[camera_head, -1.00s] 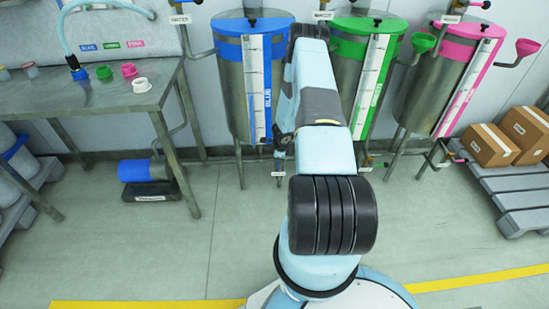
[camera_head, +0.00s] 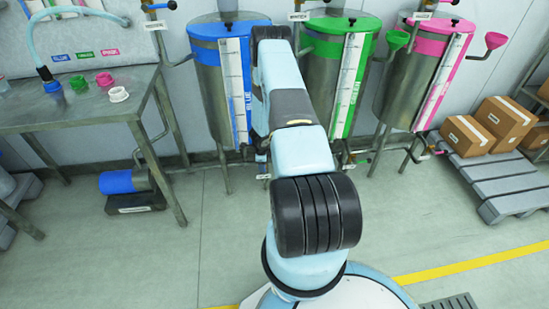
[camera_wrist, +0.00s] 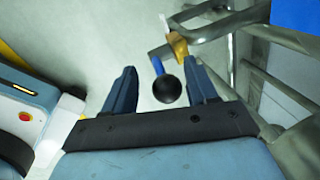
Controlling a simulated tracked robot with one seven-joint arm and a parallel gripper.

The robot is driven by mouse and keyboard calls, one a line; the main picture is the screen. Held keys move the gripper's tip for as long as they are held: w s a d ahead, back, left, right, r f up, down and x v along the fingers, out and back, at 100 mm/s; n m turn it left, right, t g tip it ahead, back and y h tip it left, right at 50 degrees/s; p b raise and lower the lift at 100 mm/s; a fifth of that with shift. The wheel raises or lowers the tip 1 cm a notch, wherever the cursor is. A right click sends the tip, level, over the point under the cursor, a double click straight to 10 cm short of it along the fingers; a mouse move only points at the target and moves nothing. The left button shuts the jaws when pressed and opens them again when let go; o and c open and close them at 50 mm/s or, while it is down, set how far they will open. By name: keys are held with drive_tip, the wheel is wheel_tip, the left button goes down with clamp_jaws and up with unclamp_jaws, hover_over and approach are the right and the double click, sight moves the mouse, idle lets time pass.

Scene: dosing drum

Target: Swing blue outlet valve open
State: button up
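The blue drum (camera_head: 208,100) stands at the back, left of my arm in the head view, on legs. In the wrist view, a blue valve lever (camera_wrist: 158,68) with a black ball knob (camera_wrist: 166,89) extends from a brass valve body (camera_wrist: 179,46) on a metal pipe. My gripper (camera_wrist: 161,68) is open. The knob appears between its two dark fingers, with a gap on both sides; contact is not visible. In the head view my arm hides most of the valve and the gripper.
A green drum (camera_head: 318,95) and a pink drum (camera_head: 410,95) stand to the right. A steel table (camera_head: 60,115) with coloured caps is at left, a blue-ended motor (camera_head: 118,182) beneath it. Boxes (camera_head: 467,136) sit on a grey pallet (camera_head: 505,185). The floor in front is clear.

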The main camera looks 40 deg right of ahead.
drive_tip(key=shift+d, duration=0.3)
drive_tip(key=shift+r, duration=0.1)
wheel_tip(320, 180, up, 13)
drive_tip(key=s+a, duration=0.1)
drive_tip(key=s, duration=0.1)
drive_tip(key=shift+s+a, duration=0.15)
drive_tip(key=shift+a, duration=0.1)
drive_tip(key=shift+r, duration=0.1)
idle(0.4)
